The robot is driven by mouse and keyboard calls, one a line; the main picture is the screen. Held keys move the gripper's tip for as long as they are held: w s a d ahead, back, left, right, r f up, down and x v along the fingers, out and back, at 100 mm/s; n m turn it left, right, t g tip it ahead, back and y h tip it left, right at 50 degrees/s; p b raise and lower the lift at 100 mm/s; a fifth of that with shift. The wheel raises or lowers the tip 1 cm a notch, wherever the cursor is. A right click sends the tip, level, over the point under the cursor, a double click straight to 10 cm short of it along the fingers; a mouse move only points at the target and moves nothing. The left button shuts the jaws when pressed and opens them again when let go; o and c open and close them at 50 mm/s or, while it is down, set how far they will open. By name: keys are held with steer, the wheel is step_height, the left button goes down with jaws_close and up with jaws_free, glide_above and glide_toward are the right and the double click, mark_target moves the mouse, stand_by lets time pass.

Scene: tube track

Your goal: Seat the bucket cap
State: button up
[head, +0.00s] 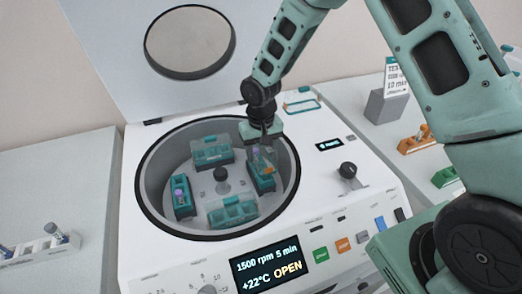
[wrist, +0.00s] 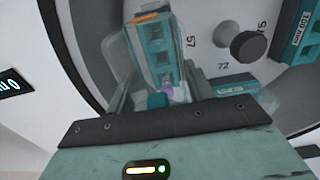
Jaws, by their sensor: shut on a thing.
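The centrifuge (head: 150,235) stands with its lid (head: 190,42) raised and its bowl open. My gripper (head: 264,143) is at the right side of the bowl, shut on a clear bucket cap (wrist: 117,52). The cap is over the right-hand teal bucket (head: 262,181), which also shows in the wrist view (wrist: 153,55). A purple-topped tube (wrist: 168,91) is in that bucket, seen through the cap. In the wrist view the cap's outline reaches left of the bucket. I cannot tell whether the cap touches the bucket's rim.
Other teal buckets sit at the back (head: 211,151), left (head: 182,197) and front (head: 232,212) of the rotor. The rotor hub knob (head: 221,175) stands in the middle. The bowl rim (head: 140,190) surrounds them. A white tube rack (head: 40,250) lies at the left.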

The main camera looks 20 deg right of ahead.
steer(key=shift+f, duration=0.15)
steer(key=shift+f+b, duration=1.05)
steer(key=shift+f, duration=0.2)
steer(key=shift+f, duration=0.15)
steer(key=shift+f+b, duration=0.7)
steer(key=shift+f, duration=0.15)
steer(key=shift+f, duration=0.1)
steer(key=shift+f+b, duration=0.3)
steer(key=shift+f, duration=0.05)
steer(key=o, duration=1)
steer(key=shift+o, duration=0.2)
